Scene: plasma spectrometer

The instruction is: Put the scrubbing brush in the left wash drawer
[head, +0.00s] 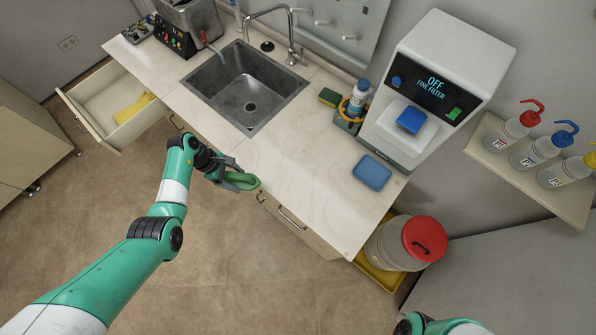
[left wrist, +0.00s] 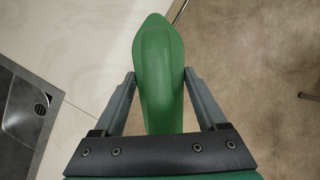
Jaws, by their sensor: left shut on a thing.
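My left gripper (head: 238,178) is shut on a green scrubbing brush (head: 247,183) and holds it by the front edge of the counter. In the left wrist view the green brush (left wrist: 158,70) lies lengthwise between the two fingers (left wrist: 160,85); its bristles are not visible. The left wash drawer (head: 95,131) is pulled open at the left end of the counter, with a yellow thing (head: 134,108) inside. The drawer is well to the left of the gripper. Only a bit of my right arm shows at the bottom edge, with no gripper visible.
A steel sink (head: 216,100) with a faucet (head: 290,50) is set into the counter (head: 290,150). A blue sponge (head: 372,172) lies near a white filter machine (head: 440,70). Drawer handles (head: 292,218) stick out along the counter's front. The floor before the counter is clear.

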